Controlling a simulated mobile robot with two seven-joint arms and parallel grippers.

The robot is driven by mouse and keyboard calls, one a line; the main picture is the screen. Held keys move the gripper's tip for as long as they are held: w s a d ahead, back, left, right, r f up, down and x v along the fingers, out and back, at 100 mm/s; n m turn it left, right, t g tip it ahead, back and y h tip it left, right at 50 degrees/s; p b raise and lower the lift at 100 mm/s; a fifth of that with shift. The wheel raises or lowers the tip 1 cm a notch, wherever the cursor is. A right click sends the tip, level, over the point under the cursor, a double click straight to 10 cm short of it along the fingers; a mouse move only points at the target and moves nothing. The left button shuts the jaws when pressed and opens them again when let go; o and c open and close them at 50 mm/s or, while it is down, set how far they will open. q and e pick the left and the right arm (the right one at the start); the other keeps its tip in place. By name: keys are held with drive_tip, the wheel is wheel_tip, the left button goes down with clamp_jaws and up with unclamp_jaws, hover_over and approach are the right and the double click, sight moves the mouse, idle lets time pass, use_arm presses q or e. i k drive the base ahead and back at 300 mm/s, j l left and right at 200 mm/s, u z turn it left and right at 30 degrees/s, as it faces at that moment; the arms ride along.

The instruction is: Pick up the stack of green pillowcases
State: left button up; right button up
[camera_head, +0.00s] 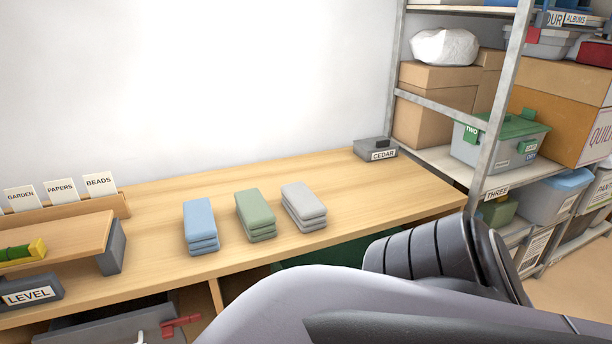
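The stack of green pillowcases (255,213) lies folded on the wooden table, in the middle of a row of three stacks. A blue stack (200,225) is to its left and a grey stack (304,206) to its right, with small gaps between them. Nothing touches the green stack from above. Part of my own arm fills the lower right of the view, in front of the table edge. Neither of my grippers is visible.
The table (350,197) is clear behind and right of the stacks, up to a grey CEDAR box (375,150). A raised wooden board (60,243) and card holder (70,212) stand at left. A metal shelf (497,95) with boxes stands at right.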

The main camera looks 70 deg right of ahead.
sight(258, 221)
drive_tip(key=z, duration=0.85)
drive_tip(key=i+j+z, duration=0.1)
drive_tip(key=z, duration=0.75)
drive_tip(key=j+z, duration=0.1)
drive_tip(key=z, duration=0.75)
drive_tip(key=i+j, duration=0.05)
